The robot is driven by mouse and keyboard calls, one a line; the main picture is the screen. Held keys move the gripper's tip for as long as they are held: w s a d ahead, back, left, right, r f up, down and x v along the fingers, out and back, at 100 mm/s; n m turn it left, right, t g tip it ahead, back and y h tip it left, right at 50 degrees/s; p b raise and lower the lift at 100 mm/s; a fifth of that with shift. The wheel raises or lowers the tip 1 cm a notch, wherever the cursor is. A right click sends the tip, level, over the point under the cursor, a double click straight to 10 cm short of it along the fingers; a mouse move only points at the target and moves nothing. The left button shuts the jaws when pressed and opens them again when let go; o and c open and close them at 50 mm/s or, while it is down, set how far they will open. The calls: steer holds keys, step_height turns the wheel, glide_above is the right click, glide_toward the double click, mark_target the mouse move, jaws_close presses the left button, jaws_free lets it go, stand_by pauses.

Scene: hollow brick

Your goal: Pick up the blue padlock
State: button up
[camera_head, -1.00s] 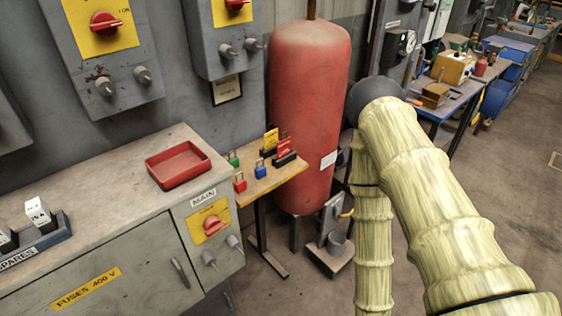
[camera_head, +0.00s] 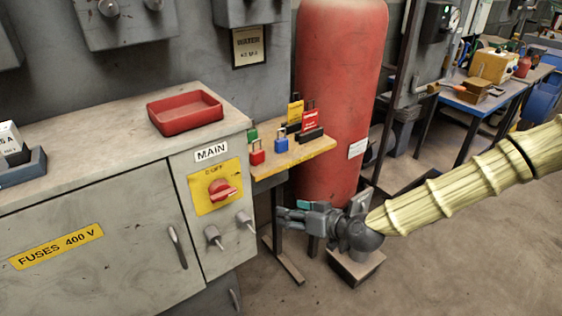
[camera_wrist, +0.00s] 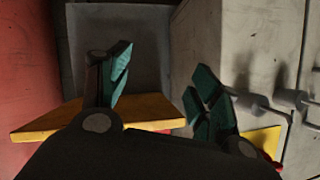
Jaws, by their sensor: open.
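The blue padlock (camera_head: 281,143) stands on a small wooden shelf (camera_head: 310,155) in the head view, between the cabinet and the red tank. A red padlock (camera_head: 257,152) is to its left and a green padlock (camera_head: 252,137) is behind that. My gripper (camera_head: 287,214) is below the shelf's front edge, pointing left, open and empty, apart from the padlock. In the wrist view its teal fingers (camera_wrist: 160,95) are spread, with the shelf's yellow-brown edge (camera_wrist: 60,118) behind them. I cannot make out the blue padlock in the wrist view.
The grey cabinet (camera_head: 110,220) with a red switch (camera_head: 222,190) and knobs stands close left of my gripper. A red tray (camera_head: 185,111) is on its top. Yellow and red tags (camera_head: 312,120) stand behind the padlock. The red tank (camera_head: 340,90) is behind the shelf.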

mark_target(282, 139)
steer(key=w+d+r+n+t+y+b, duration=0.1)
steer(key=w+d+r+t+b, duration=0.1)
steer(key=w+r, duration=0.35)
steer(key=w+d+r+n+t+y+b, duration=0.1)
steer(key=w+d+r+n+t+b, duration=0.15)
steer(key=r, duration=0.65)
steer(key=shift+m, duration=0.35)
steer(key=shift+s+a+x, duration=0.15)
steer(key=shift+x, duration=2.6)
steer(key=shift+s+a+x, duration=0.1)
steer(key=shift+a+x, duration=0.05)
steer(key=shift+x, duration=2.6)
steer(key=shift+r, duration=0.15)
steer(key=shift+c, duration=0.3)
steer(key=c, duration=1.1)
